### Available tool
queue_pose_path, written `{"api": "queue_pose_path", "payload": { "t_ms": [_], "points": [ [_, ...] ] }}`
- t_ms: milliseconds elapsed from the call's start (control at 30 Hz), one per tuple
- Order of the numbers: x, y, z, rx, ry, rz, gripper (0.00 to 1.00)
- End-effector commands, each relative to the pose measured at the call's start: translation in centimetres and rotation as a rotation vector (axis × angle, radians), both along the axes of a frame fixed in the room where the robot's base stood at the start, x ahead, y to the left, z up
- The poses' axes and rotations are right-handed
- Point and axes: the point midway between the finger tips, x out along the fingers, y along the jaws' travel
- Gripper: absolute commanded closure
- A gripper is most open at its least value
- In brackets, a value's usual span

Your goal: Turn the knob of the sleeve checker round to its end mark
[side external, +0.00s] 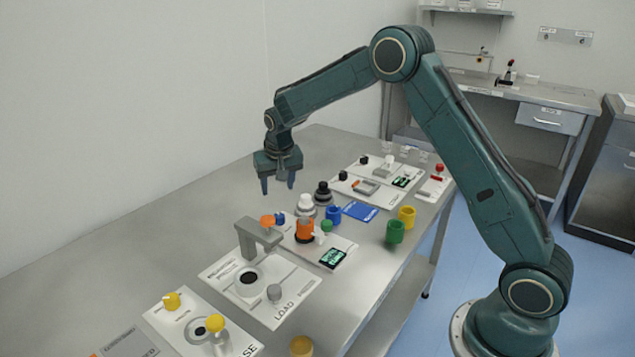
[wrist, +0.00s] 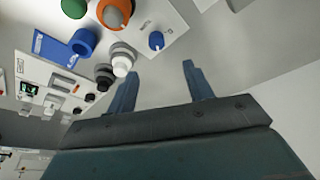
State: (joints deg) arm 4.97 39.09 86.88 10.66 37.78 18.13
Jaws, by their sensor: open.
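No label that I can read names the sleeve checker. My gripper (side external: 278,184) is open and empty, pointing down above the table behind this panel. In the wrist view its fingers (wrist: 157,76) are spread, apart from the knob.
Close by stand a white-grey stepped piece (side external: 306,206), a black one (side external: 322,194) and a blue cup (side external: 333,215). A grey press arm (side external: 258,232) rises on the nearer panel. A back panel (side external: 345,183) has black knobs.

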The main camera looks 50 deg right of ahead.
Motion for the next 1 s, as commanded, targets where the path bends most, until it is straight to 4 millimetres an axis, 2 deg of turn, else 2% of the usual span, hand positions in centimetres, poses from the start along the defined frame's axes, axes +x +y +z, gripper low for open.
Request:
{"api": "queue_pose_path", "payload": {
  "t_ms": [267, 600, 800, 1000],
  "points": [
    [0.3, -2.5, -0.4, 0.046, 0.032, 0.435, 0.48],
    [-0.4, -5.5, 0.2, 0.051, -0.026, 0.986, 0.48],
    [-1.0, -6.6, 0.6, 0.033, -0.07, 1.2, 0.48],
    [-1.2, -6.9, 0.8, 0.023, -0.087, 1.266, 0.48]
  ]
}}
